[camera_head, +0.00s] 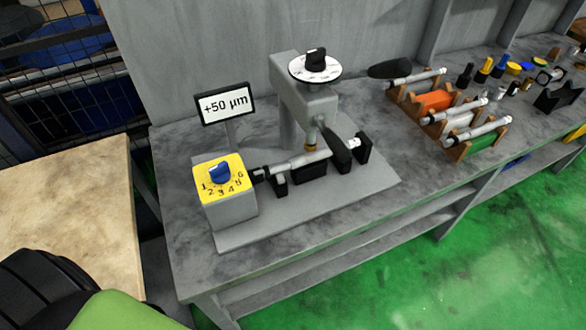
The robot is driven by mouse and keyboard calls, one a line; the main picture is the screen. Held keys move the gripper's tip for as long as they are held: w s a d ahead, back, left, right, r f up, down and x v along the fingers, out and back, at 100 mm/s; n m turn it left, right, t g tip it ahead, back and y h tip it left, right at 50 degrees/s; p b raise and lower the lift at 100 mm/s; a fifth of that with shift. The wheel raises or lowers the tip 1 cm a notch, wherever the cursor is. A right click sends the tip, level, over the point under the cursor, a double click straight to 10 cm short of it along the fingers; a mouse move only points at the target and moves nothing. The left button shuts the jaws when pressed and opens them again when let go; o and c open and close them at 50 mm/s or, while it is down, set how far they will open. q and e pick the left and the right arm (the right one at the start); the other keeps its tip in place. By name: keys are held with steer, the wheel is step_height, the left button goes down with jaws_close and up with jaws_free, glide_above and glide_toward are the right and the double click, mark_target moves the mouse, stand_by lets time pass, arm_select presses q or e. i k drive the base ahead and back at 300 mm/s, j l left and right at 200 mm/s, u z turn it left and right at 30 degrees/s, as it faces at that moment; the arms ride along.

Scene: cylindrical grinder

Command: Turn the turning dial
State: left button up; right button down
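A blue pointer knob (220,172) sits on a yellow dial face (212,191) numbered 1 to 6, on top of a grey box at the left end of the machine. A second knob, black (316,58), sits on a white marked disc (300,70) on top of the machine's grey upright. I cannot tell from the picture which of the two is the turning dial. A display sign (225,105) behind the box reads "+50 µm". Neither of my grippers shows; only a black and green part, likely mine, fills the lower left corner, away from the dials.
The machine stands on a grey workbench (185,262) against a grey wall. A shaft lies across its middle. Wooden racks (455,150) with coloured parts and shafts, plus several small tools, occupy the bench's right. A wooden-topped table (75,190) stands at the left; its visible top is clear.

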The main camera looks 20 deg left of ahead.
mark_target(220, 173)
steer(key=u, duration=1.25)
